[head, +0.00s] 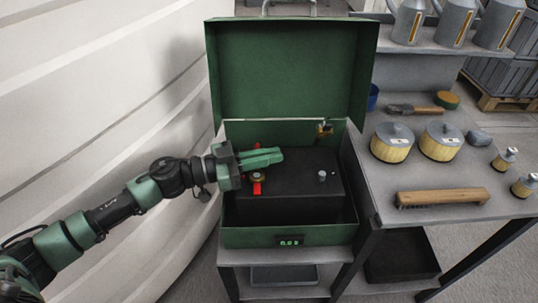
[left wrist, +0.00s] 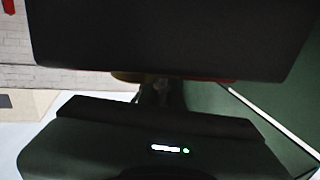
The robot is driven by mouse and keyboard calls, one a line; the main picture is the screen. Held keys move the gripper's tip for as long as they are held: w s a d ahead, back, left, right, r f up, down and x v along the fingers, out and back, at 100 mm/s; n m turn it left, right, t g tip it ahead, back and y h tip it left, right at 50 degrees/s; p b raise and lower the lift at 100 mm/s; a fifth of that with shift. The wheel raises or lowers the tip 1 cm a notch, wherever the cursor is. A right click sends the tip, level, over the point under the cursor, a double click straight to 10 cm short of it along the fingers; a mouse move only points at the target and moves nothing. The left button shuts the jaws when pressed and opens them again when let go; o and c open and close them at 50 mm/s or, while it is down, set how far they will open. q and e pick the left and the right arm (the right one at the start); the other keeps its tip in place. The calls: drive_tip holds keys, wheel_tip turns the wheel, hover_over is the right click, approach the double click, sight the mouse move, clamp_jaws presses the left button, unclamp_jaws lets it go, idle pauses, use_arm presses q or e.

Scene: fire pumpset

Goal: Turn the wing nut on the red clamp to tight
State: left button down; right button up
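The red clamp (head: 257,186) sits at the left end of the black battery (head: 300,180) inside the open green box (head: 290,236). A small brass-coloured piece, probably the wing nut (head: 257,176), shows on top of it; its angle is too small to read. My left gripper (head: 272,156) reaches in from the left, its green fingers lying just above and behind the clamp. Whether the fingers are parted is unclear. In the left wrist view, large dark shapes fill most of the picture, with slivers of yellow and red between them. My right gripper is not in view.
The raised green lid (head: 290,70) stands behind the battery. A bare grey post (head: 322,176) rises at the battery's right. The bench at right holds filters (head: 441,141), a wooden brush (head: 442,197) and grey cans (head: 455,22). A pale curved wall (head: 110,90) is at left.

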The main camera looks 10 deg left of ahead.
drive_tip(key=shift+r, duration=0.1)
use_arm(q)
drive_tip(key=shift+m+g+h, duration=0.3)
drive_tip(key=shift+m+g, duration=0.1)
drive_tip(key=shift+g, duration=0.1)
drive_tip(key=shift+s+d+m+g+h+p, duration=0.1)
drive_tip(key=shift+s+m+g+h+p, duration=0.1)
drive_tip(key=shift+m+g+h+p, duration=0.3)
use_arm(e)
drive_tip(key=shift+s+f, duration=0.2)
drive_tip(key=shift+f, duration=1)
use_arm(q)
drive_tip(key=c, duration=1.6)
unclamp_jaws()
